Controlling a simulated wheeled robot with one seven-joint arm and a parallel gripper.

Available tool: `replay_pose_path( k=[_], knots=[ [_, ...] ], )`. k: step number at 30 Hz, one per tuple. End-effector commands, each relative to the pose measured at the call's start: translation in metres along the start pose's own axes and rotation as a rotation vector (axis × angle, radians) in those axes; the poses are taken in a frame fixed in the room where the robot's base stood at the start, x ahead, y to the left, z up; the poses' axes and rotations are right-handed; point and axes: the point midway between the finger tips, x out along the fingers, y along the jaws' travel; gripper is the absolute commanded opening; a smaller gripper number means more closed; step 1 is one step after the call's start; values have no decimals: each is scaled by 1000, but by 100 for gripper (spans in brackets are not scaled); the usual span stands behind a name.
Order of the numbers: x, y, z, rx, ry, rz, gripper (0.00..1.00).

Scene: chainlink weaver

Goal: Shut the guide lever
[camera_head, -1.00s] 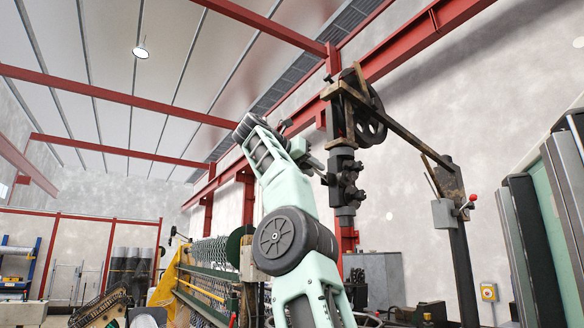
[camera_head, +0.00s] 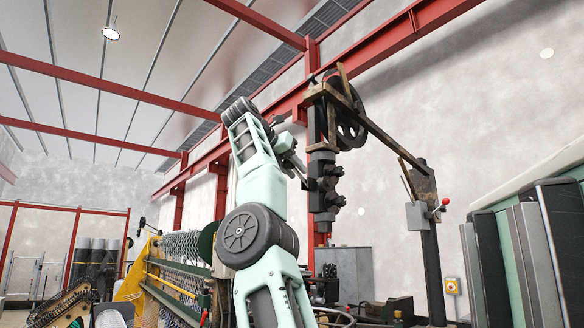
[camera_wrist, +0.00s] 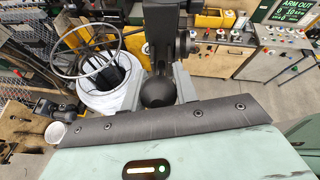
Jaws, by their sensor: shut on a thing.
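The guide lever appears as a dark arm (camera_wrist: 162,35) coming down from the top of the wrist view and ending in a black ball knob (camera_wrist: 157,92). My gripper (camera_wrist: 158,88) has its two grey fingers on either side of this knob and is shut on it. In the head view my gripper (camera_head: 300,172) is up at the dark guide block (camera_head: 324,182), which hangs below a wheel on the overhead arm. The lever itself is too small to make out there, and my wrist partly hides the contact.
A post with a red-knobbed control box (camera_head: 418,215) stands right of the guide block. A chainlink weaving machine (camera_head: 182,262) is at the left. Below in the wrist view are a wire coil on a white drum (camera_wrist: 105,90) and control desks (camera_wrist: 275,60).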

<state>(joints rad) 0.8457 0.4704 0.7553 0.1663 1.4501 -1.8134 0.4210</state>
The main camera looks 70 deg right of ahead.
Motion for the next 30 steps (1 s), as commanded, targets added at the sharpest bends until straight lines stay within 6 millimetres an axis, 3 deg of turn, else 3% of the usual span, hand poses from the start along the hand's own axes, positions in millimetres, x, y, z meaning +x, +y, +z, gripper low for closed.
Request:
replay_pose_path(
  k=[15, 16, 18, 30],
  knots=[
    [0, -1, 2, 2, 2, 3, 0],
    [0, -1, 2, 2, 2, 3, 35],
    [0, -1, 2, 2, 2, 3, 50],
    [-5, -1, 5, 1, 5, 3, 50]
  ],
)
